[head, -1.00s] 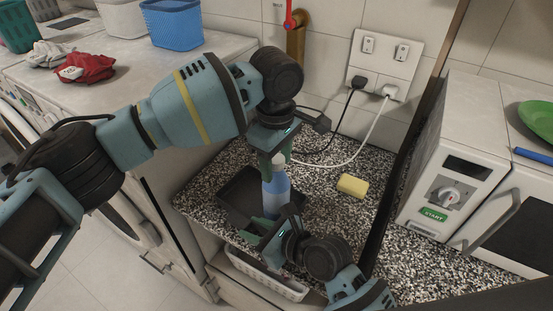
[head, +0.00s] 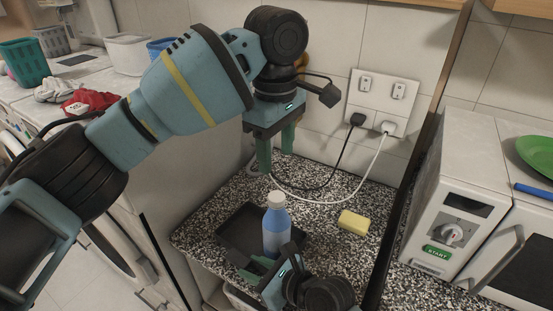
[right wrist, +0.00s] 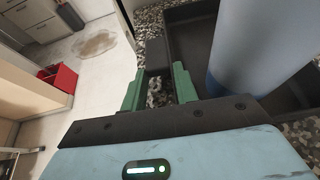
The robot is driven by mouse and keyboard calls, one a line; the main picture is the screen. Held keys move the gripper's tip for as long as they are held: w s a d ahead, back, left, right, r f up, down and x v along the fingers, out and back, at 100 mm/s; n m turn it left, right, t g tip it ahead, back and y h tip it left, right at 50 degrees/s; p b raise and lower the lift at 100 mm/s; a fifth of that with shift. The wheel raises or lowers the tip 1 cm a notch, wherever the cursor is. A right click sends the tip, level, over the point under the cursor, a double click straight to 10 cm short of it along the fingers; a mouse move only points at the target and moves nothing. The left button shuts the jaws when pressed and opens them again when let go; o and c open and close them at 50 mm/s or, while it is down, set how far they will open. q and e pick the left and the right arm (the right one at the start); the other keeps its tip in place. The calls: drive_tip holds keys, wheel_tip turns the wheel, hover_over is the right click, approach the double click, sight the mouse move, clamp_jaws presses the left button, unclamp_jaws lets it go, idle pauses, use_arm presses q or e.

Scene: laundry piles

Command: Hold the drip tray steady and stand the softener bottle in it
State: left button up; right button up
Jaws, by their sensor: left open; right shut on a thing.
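The softener bottle (head: 277,238) is blue with a white cap and stands upright in the dark drip tray (head: 232,226). Its lower part also shows in the right wrist view (right wrist: 255,45), inside the tray's walls (right wrist: 190,50). My left gripper (head: 277,156) is open and empty, above the bottle's cap and apart from it. My right gripper (head: 256,268) is shut on the near edge of the tray; in the right wrist view its green fingers (right wrist: 157,90) sit either side of a dark part of the tray. The bottle's base is partly hidden in the head view.
The tray is on a speckled counter (head: 330,258). A yellow sponge (head: 353,222) lies right of the bottle. Black and white cords hang from the wall sockets (head: 383,103) behind. A white appliance with a dial (head: 452,233) stands at the right, beyond a dark upright panel.

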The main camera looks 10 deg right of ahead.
drive_tip(key=o, duration=1.1)
drive_tip(key=shift+c, duration=0.2)
drive_tip(key=shift+s+d, duration=0.1)
drive_tip(key=v, duration=1.2)
drive_tip(key=shift+r, duration=0.1)
